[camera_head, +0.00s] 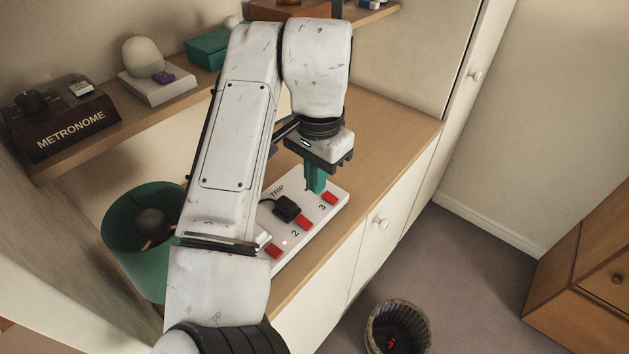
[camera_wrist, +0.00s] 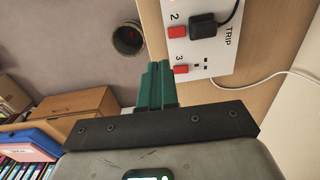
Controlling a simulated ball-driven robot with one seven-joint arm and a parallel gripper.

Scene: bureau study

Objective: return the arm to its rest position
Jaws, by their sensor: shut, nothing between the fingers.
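My white arm reaches across the head view, bent over the wooden counter (camera_head: 385,135). My gripper (camera_head: 314,188) points down with its green fingers together and empty. It is above or beside the white power strip (camera_head: 335,188) marked TRIP, close to the red switch (camera_head: 330,198) numbered 3; I cannot tell whether it touches. In the wrist view my gripper (camera_wrist: 158,70) shows its green fingers closed beside the strip (camera_wrist: 212,50). A black plug (camera_head: 287,208) sits in the strip by switch 2. My arm hides part of the strip's near end.
A shelf above the counter holds a metronome (camera_head: 62,118), a pale rounded object on a white base (camera_head: 155,84) and a teal box (camera_head: 207,47). A green bin (camera_head: 130,262) stands left of my arm. A wastebasket (camera_head: 398,328) is on the floor. Open floor lies right.

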